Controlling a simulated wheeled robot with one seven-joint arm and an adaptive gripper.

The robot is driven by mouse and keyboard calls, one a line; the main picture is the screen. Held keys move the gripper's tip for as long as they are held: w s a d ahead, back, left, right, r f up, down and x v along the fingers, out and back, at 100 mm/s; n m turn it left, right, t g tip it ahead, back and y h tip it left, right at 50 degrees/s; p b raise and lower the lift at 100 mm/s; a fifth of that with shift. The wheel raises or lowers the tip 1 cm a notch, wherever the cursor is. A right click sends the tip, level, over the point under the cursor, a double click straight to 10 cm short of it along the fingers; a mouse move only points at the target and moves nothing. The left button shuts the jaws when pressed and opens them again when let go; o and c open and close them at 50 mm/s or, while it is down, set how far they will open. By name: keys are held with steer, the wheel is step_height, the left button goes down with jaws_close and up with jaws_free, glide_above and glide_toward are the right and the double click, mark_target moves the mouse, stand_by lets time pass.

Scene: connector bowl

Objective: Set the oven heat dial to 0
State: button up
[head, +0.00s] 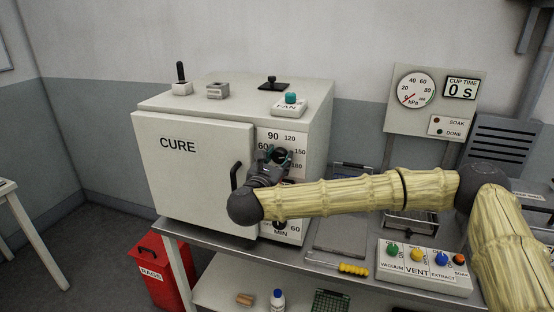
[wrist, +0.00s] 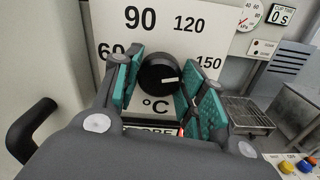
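The oven heat dial (wrist: 156,72) is a round black knob with a white mark on its right side, on a white panel above "°C". Its mark points right, roughly below the 150 label; 60, 90 and 120 also show. Any 0 label is hidden or out of view. My gripper (wrist: 161,84) is open, with teal-padded fingers to the left and right of the dial. A gap shows left of the knob; I cannot tell whether the right finger touches it. In the head view my gripper (head: 278,160) covers most of the dial on the CURE oven (head: 195,165).
The oven door handle (head: 235,176) sticks out left of my gripper. A lower MIN dial (head: 280,224) is below, partly behind my arm. A FAN button box (head: 289,105) sits on the oven top. A button panel (head: 425,266) stands on the bench to the right.

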steer(key=shift+c, duration=1.4)
